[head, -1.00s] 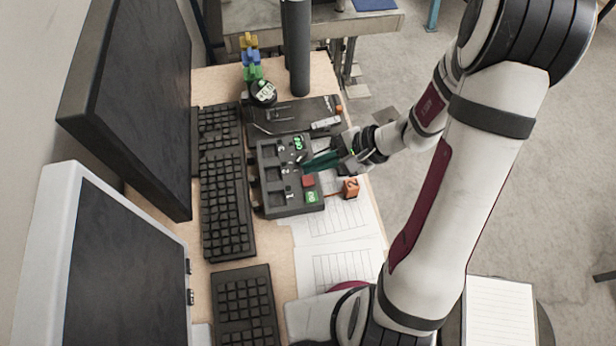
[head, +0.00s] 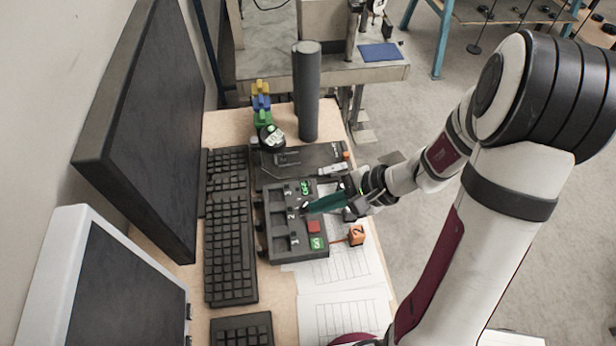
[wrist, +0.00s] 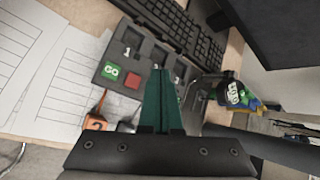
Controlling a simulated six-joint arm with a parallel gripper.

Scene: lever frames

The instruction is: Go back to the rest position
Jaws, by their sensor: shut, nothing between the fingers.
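My gripper (head: 309,208) is shut and empty, its green fingers together. In the head view it reaches in from the right, with its tips over the right part of the dark lever box (head: 283,247). I cannot tell whether the tips touch the box. The box has numbered slots, a red button (head: 314,227) and green labels. In the wrist view the closed fingers (wrist: 160,75) point at the box (wrist: 150,57), beside the red button (wrist: 133,81). They hide part of the box.
Keyboards (head: 229,245) and monitors line the left side. A dark upright cylinder (head: 307,95) and a stack of coloured blocks (head: 262,105) stand behind the box. An orange numbered cube (head: 356,235) lies right of it, near printed sheets (head: 345,300). The floor at right is open.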

